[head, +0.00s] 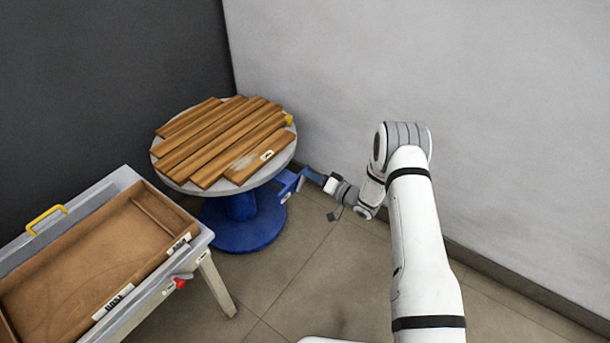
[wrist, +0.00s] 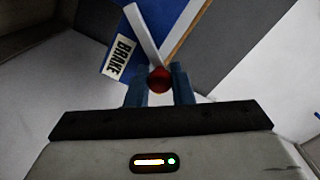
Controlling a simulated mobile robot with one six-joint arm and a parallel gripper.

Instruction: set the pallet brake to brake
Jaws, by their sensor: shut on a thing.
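The round pallet (head: 172,180) is a grey disc topped with wooden slats on a blue pedestal (head: 240,222). A blue brake housing (head: 285,186) juts from its right side. In the wrist view, the blue plate (wrist: 150,35) carries a white BRAKE label (wrist: 118,56). A pale flat lever (wrist: 145,36) with a red ball knob (wrist: 159,79) stands right of this label. My gripper (wrist: 160,88) is shut on the red knob, a finger on each side. In the head view, my gripper (head: 309,177) is beside the housing, and the knob is hidden.
A grey-framed table with a brown tray (head: 75,262), a yellow handle (head: 46,220) and a red knob (head: 179,283) stands at lower left. A pale wall rises close behind and right of the pallet. The tiled floor in front is clear.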

